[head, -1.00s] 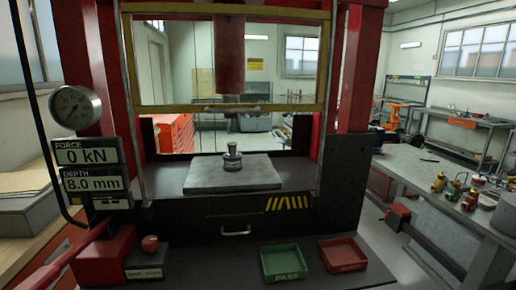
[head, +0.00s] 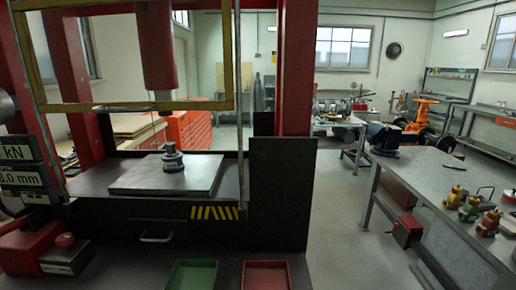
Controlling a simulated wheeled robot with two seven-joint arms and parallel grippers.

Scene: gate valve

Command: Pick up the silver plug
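A small round fitting (head: 173,163) stands upright on the grey square plate (head: 165,178) of the press. It has a dark blue-grey body and a narrower silver piece at its top (head: 170,148). I cannot tell for sure whether this silver top is the silver plug, as it is small in the picture. The press ram (head: 156,50) hangs above, with a clear gap over the fitting. Neither of my grippers is in view.
The yellow guard frame (head: 230,60) and red post (head: 296,70) bound the press. Green (head: 192,276) and red (head: 266,276) trays sit in front. The right workbench (head: 425,185) holds several small coloured valves (head: 469,208); open floor (head: 345,215) lies between.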

